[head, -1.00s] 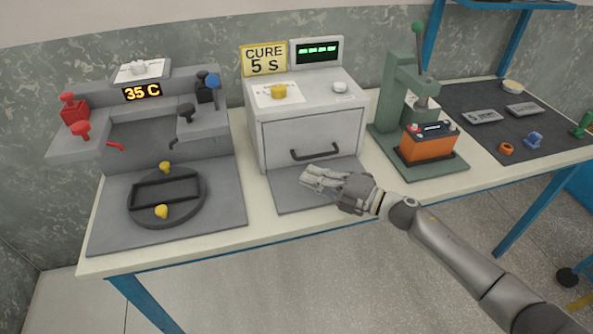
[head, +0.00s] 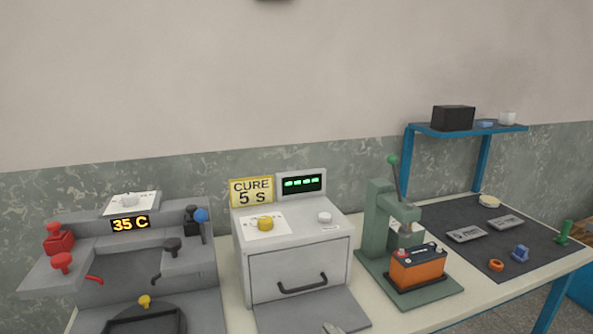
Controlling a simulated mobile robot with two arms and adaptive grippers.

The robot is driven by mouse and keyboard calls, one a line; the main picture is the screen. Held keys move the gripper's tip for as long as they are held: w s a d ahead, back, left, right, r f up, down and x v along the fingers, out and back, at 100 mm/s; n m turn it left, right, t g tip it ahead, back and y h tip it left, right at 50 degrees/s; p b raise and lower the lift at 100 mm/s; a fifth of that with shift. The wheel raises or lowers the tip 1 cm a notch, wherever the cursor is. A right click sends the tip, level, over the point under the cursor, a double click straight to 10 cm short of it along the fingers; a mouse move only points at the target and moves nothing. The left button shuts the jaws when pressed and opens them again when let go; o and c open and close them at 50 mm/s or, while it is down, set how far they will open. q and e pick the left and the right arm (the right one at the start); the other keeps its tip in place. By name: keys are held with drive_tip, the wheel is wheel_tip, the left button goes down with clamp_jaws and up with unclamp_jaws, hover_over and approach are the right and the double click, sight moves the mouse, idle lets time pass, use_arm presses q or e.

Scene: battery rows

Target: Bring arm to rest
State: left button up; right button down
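My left gripper is not in view.
The box's drawer front with its dark handle (head: 303,284) is shut. A grey station with a 35 C display (head: 129,224) stands left. A green press (head: 376,235) with an orange battery (head: 418,268) stands right, beside a dark mat (head: 470,219) with small parts. A blue shelf (head: 462,130) is behind.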

drive_tip(key=s+d+f+m+g+h, duration=0.2)
drive_tip(key=s+d+f+m+g, duration=0.2)
drive_tip(key=s, duration=0.6)
drive_tip(key=s+d+f+m+g+h, duration=0.2)
drive_tip(key=s+d+f+m+g, duration=0.25)
drive_tip(key=s, duration=0.65)
drive_tip(key=s+d+f+m+g+h, duration=0.2)
drive_tip(key=s+d+f+m+g, duration=0.15)
drive_tip(key=s, duration=0.65)
wheel_tip(320, 180, down, 24)
drive_tip(key=s+g+p, duration=0.1)
drive_tip(key=s+d+f+g+p, duration=0.1)
drive_tip(key=s+d+f, duration=0.2)
drive_tip(key=s+f, duration=1.3)
drive_tip(key=shift+s+f+n+g, duration=0.15)
drive_tip(key=shift+s+n+g, duration=0.15)
drive_tip(key=shift+s, duration=0.4)
